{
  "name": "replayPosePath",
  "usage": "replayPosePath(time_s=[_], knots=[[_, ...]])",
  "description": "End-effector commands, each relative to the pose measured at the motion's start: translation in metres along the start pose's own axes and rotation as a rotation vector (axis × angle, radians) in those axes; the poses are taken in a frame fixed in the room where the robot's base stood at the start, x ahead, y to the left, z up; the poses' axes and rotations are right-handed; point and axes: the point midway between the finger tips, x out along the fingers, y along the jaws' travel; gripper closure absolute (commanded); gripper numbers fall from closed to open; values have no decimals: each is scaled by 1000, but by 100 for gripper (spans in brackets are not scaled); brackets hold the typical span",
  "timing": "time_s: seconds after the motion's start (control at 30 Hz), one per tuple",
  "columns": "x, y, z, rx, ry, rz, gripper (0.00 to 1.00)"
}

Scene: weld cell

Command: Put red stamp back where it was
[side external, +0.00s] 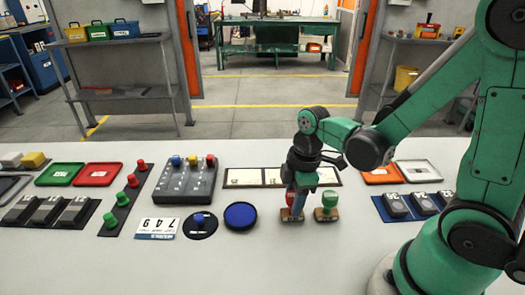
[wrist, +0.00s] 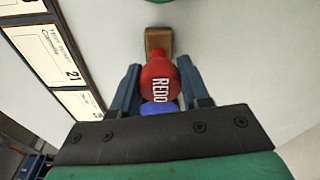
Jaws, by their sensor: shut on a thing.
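The red stamp (side external: 291,215) has a red handle and a wooden base, and is upright at table level. I cannot tell whether its base touches the table. My gripper (side external: 297,197) points down and is shut on its handle. A wooden block (wrist: 158,40) shows just beyond the knob. A blue rounded thing (wrist: 160,108) shows below it; I cannot tell what it is.
A green stamp (side external: 327,202) stands just right of the red one. Cards in a black frame (side external: 272,178) lie behind. A blue round pad (side external: 240,216) and a black disc with a blue knob (side external: 199,219) lie left. The table in front is clear.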

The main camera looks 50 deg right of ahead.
Motion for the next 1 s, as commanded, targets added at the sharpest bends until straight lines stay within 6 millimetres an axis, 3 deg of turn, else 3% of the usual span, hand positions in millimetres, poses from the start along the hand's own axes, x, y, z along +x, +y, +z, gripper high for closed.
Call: replayPosePath(time_s=[0.07,0.1,0.2,0.63,1.0], knots=[[2,0,0,0,0,0,93],[3,0,0,0,0,0,54],[2,0,0,0,0,0,28],[-3,0,0,0,0,0,28],[-50,0,0,0,0,0,28]])
